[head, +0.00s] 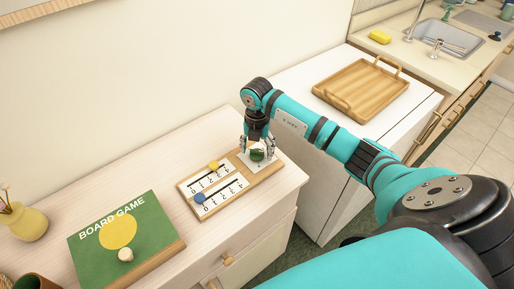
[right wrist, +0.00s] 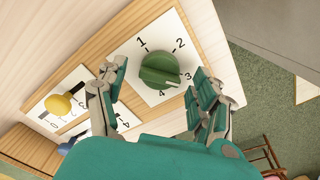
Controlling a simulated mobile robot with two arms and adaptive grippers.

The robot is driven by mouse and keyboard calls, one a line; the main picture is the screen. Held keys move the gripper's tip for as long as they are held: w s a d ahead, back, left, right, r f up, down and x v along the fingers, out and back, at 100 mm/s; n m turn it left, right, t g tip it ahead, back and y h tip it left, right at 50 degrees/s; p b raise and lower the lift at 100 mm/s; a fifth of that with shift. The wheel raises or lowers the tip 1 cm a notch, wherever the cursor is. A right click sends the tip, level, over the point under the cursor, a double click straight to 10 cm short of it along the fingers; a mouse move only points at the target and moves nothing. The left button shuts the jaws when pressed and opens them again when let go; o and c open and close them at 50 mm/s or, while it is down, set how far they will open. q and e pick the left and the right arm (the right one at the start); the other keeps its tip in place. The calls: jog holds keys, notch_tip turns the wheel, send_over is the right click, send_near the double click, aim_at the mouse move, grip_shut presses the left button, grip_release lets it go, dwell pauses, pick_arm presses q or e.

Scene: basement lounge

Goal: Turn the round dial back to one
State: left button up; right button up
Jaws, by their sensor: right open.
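The round dial is a green knob (right wrist: 160,70) on a white plate printed 1 to 4, in the right wrist view. Its raised ridge slants toward the lower right, with its right end near the 3; which end is the pointer is hard to tell. In the head view the dial (head: 257,155) sits at the right end of a wooden board (head: 222,208), partly hidden by my gripper. My right gripper (head: 258,146) points down over it. Its open fingers (right wrist: 162,72) are on either side of the knob, apart from it. My left gripper is not in view.
Beside the dial, the board has two slider scales with a yellow knob (head: 213,167) and a blue knob (head: 200,198). A green board game box (head: 150,225) lies to the left on the cabinet top. A wooden tray (head: 345,95) rests on the white unit behind my arm.

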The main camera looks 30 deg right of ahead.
jog(key=shift+f, duration=0.3)
jog(key=c, duration=1.2)
jog(key=shift+n, duration=0.3)
